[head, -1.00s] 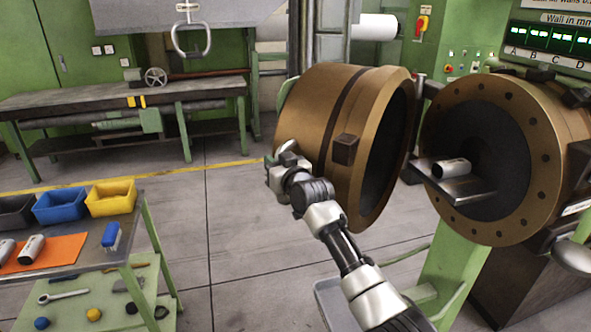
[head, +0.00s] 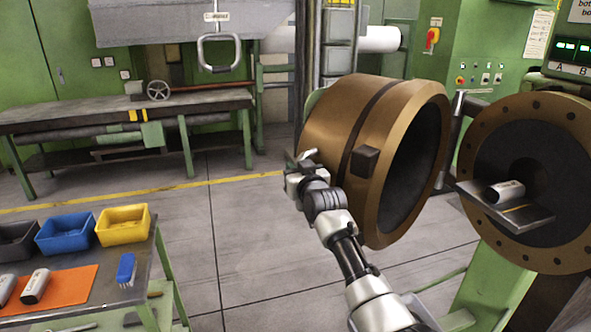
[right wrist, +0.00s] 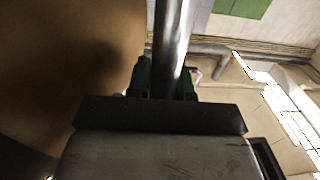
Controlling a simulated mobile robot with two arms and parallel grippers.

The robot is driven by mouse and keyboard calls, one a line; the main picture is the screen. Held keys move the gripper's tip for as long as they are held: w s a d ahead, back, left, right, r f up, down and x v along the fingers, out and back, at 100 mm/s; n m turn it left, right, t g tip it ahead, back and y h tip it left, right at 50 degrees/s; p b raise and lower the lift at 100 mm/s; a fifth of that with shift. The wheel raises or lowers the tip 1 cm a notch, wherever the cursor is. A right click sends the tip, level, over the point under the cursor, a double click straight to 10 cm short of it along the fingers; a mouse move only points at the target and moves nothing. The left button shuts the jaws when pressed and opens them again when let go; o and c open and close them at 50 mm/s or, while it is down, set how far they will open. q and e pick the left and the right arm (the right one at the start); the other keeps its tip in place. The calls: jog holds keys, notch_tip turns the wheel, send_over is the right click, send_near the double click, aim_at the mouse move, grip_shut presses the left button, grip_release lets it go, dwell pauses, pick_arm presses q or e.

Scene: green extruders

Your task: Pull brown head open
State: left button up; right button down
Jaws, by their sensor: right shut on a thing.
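The brown head (head: 330,118) is a large drum with a dark hollow inside. It is swung away from the brown flanged ring (head: 566,118) of the machine at the right, with a wide gap between them. My right gripper (head: 304,160) is at the left side of the head. In the right wrist view the gripper (right wrist: 162,80) is shut on a shiny metal bar, the handle (right wrist: 174,40), with the brown head (right wrist: 75,60) close on the left. The handle is mostly hidden by the gripper in the head view. My left gripper is not in view.
A tray with a grey-white cylinder (head: 505,191) juts from the ring's opening. A cart with yellow (head: 122,226), blue and dark bins stands at the lower left. A workbench (head: 100,112) stands at the back left. The floor between is clear.

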jog(key=shift+w+d+r, duration=0.15)
jog(key=shift+d+r, duration=0.1)
jog(key=shift+d, duration=0.15)
jog(key=c, duration=1.3)
grip_release()
jog(key=shift+d, duration=0.1)
jog(key=shift+d+f, duration=0.1)
jog(key=shift+s+d+f, duration=0.2)
jog(key=shift+s, duration=0.3)
jog(key=b+v, duration=0.2)
jog(key=v, duration=0.7)
jog(key=shift+s, duration=0.35)
